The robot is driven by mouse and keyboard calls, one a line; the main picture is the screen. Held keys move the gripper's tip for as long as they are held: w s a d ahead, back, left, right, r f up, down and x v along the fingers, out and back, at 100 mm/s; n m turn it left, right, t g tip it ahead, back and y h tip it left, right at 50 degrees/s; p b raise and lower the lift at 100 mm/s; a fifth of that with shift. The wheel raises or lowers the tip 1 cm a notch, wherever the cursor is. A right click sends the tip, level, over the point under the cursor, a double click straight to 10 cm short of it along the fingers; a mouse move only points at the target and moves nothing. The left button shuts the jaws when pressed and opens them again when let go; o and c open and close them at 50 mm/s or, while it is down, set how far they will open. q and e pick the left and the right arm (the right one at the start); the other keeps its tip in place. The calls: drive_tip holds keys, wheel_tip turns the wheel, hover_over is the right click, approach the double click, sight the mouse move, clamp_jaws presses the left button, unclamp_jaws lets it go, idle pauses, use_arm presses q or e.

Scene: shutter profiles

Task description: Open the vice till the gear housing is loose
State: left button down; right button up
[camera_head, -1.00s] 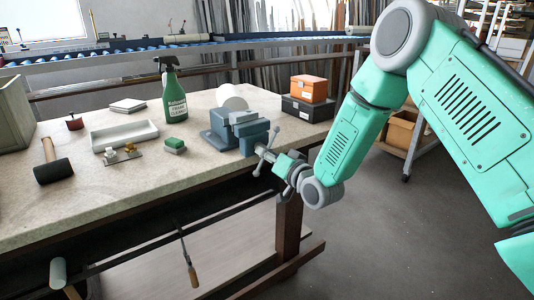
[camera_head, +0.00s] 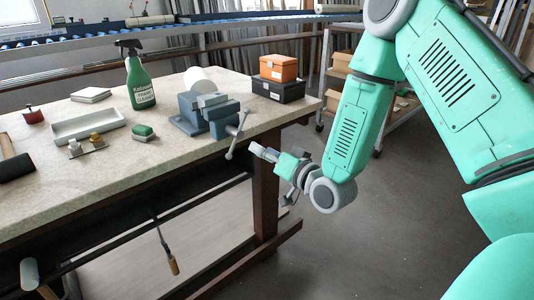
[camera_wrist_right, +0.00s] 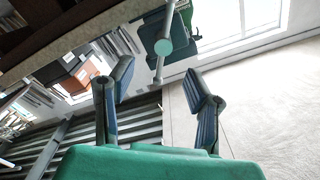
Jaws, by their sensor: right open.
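The blue-grey vice (camera_head: 190,120) is at the right front edge of the bench, with its tilted handle bar (camera_head: 238,135) in front. The vice also shows upside down in the wrist view (camera_wrist_right: 185,27), with the round end of its screw (camera_wrist_right: 163,47) facing me. A light grey block (camera_head: 211,100) sits at the jaws and a pale round part (camera_head: 198,80) shows behind; I cannot tell which is the gear housing or how tightly it is held. My right gripper (camera_head: 262,151) is open and empty, just right of the handle and apart from it. My left gripper is out of view.
An orange box (camera_head: 278,68) on a black box (camera_head: 278,90) stands right of the vice.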

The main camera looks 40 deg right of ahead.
drive_tip(key=shift+s, duration=0.7)
